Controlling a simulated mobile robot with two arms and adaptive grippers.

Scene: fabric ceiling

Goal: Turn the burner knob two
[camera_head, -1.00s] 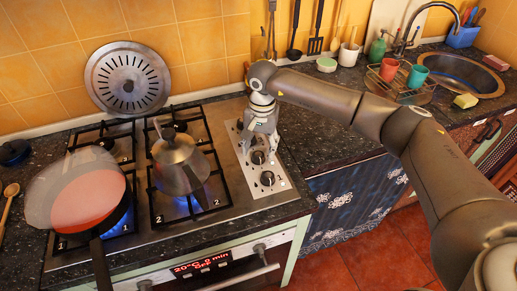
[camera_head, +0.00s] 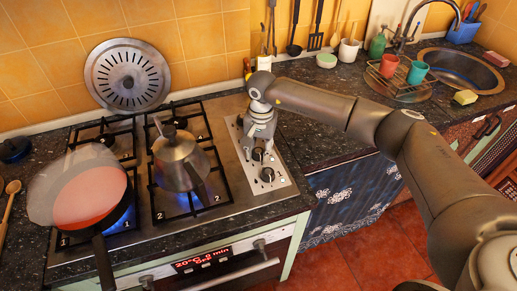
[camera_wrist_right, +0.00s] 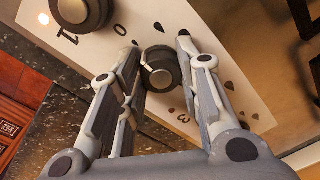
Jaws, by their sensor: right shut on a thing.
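My right gripper (camera_head: 254,147) is over the knob panel (camera_head: 279,183) at the right side of the stove. In the right wrist view the gripper (camera_wrist_right: 165,55) has its fingers on either side of a dark round burner knob (camera_wrist_right: 160,69) and is shut on it. A "3" is printed close to this knob and a "1" lies nearer the larger-looking knob (camera_wrist_right: 82,10); I cannot tell which number belongs to the held knob. Two knobs show nearer the front, one close below the fingers (camera_head: 259,155) and one frontmost (camera_head: 267,174). My left gripper is not in view.
A metal kettle (camera_head: 180,163) stands on the front right burner, where a blue flame shows. A pan (camera_head: 88,196) with a see-through lid is on the front left burner, also lit. The counter (camera_head: 310,130) right of the stove is mostly clear.

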